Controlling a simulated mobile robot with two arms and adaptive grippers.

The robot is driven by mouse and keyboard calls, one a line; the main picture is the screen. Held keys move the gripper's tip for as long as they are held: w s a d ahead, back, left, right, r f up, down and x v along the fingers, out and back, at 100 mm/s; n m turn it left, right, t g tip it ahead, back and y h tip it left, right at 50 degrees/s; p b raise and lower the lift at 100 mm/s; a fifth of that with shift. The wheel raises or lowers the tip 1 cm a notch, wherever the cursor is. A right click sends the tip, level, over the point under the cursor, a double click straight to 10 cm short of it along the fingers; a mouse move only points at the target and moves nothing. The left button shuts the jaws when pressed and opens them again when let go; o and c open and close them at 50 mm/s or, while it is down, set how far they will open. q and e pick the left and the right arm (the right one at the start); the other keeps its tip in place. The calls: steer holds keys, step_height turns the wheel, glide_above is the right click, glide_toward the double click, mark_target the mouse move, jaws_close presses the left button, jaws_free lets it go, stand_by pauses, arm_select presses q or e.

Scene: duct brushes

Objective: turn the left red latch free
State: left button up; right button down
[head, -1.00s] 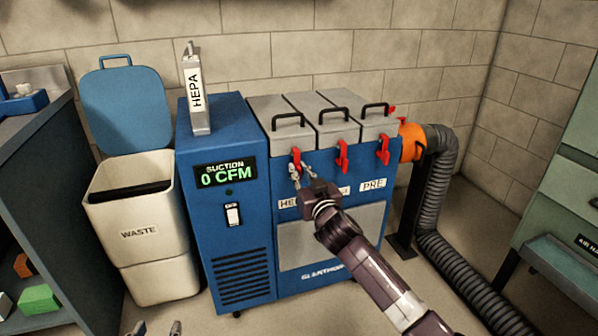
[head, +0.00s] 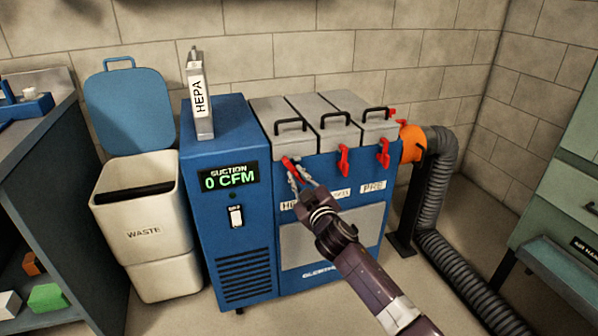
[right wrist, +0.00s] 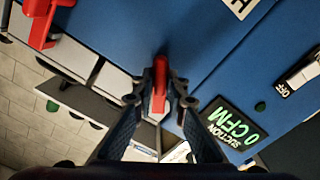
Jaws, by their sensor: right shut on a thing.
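The left red latch (head: 288,163) is on the front of the blue suction unit (head: 228,150), under the left grey lid (head: 283,122). It leans, its upper end to the left. My right gripper (head: 300,178) reaches it from the front and is shut on it. In the right wrist view the latch (right wrist: 160,82) shows red between the two fingertips (right wrist: 160,100). The fingers partly hide its lower part in the head view. My left gripper is not in view.
Two more red latches, the middle one (head: 343,161) and the right one (head: 384,154), hang upright beside it. A HEPA filter (head: 199,95) stands on the unit. A waste bin (head: 140,215) is at left, a grey hose (head: 437,200) at right.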

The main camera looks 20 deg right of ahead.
steer(key=shift+a+n, duration=0.1)
steer(key=shift+n, duration=0.4)
steer(key=shift+f+n+p, duration=0.1)
steer(key=shift+n+p, duration=0.2)
steer(key=shift+n, duration=0.1)
steer(key=n, duration=0.3)
steer(key=n+p, duration=0.1)
steer(key=shift+a+f+n, duration=0.2)
steer(key=shift+f+n, duration=0.1)
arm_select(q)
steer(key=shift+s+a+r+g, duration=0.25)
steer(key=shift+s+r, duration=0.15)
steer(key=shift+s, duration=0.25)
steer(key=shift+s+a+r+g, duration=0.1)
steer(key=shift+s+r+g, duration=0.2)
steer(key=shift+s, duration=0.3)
arm_select(e)
steer(key=n, duration=0.4)
steer(key=shift+f+n, duration=0.3)
steer(key=shift+f, duration=0.05)
steer(key=c, duration=2)
jaws_free()
steer(key=shift+c, duration=0.2)
